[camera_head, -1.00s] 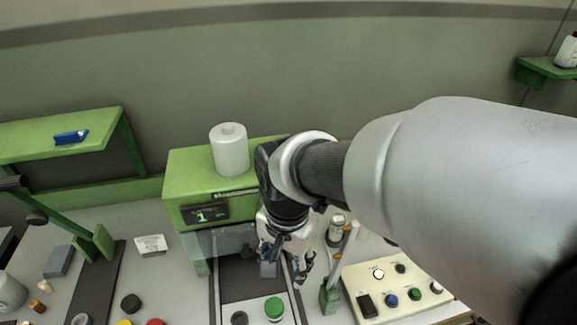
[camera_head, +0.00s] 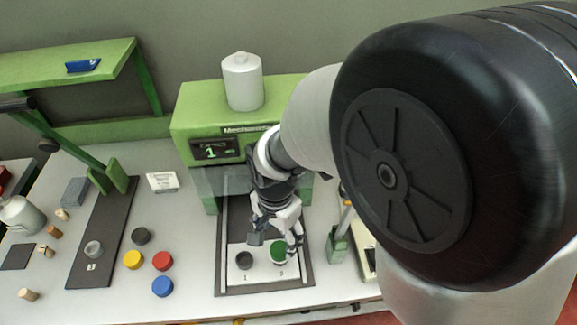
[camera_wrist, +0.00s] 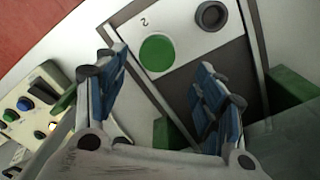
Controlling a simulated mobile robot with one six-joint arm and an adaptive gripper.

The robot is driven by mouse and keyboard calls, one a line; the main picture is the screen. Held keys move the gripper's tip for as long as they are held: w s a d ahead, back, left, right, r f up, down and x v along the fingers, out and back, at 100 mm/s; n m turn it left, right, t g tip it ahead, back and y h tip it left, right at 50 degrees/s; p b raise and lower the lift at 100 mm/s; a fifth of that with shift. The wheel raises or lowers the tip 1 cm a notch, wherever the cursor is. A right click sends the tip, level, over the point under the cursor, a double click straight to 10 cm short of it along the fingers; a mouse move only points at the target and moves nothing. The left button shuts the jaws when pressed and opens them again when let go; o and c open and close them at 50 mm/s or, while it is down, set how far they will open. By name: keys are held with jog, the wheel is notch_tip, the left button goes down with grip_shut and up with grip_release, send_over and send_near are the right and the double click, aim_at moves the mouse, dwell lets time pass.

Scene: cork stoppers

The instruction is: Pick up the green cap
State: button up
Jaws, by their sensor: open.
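The green cap (camera_head: 279,252) sits on the white plate (camera_head: 262,270) by the number 2. It also shows in the wrist view (camera_wrist: 157,54) as a round green top, in the gap between the fingers as seen from there. My gripper (camera_head: 273,241) is open and hangs over the plate close to the cap, with one finger partly in front of the cap in the head view. In the wrist view my gripper (camera_wrist: 163,78) has its blue-padded fingers spread with nothing between them. I cannot tell the exact height left above the cap.
A dark grey cap (camera_head: 244,260) sits beside it by the number 1. The green machine (camera_head: 190,120) stands behind. A green post (camera_head: 337,243) and a button panel (camera_wrist: 35,105) are to the right. Yellow (camera_head: 133,259), red (camera_head: 162,261) and blue (camera_head: 162,286) caps lie to the left.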

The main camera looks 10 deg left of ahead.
aim_at(280, 249)
jog(key=f+b, duration=0.1)
jog(key=f, duration=0.2)
jog(key=f+b, duration=0.1)
jog(key=f, duration=0.1)
jog(key=shift+s+d+f+b, duration=0.1)
jog(key=shift+s+f+b, duration=0.05)
jog(key=shift+s+b, duration=0.15)
jog(key=c, duration=1)
jog(key=shift+o, duration=0.2)
notch_tip(280, 249, up, 20)
jog(key=p, duration=0.7)
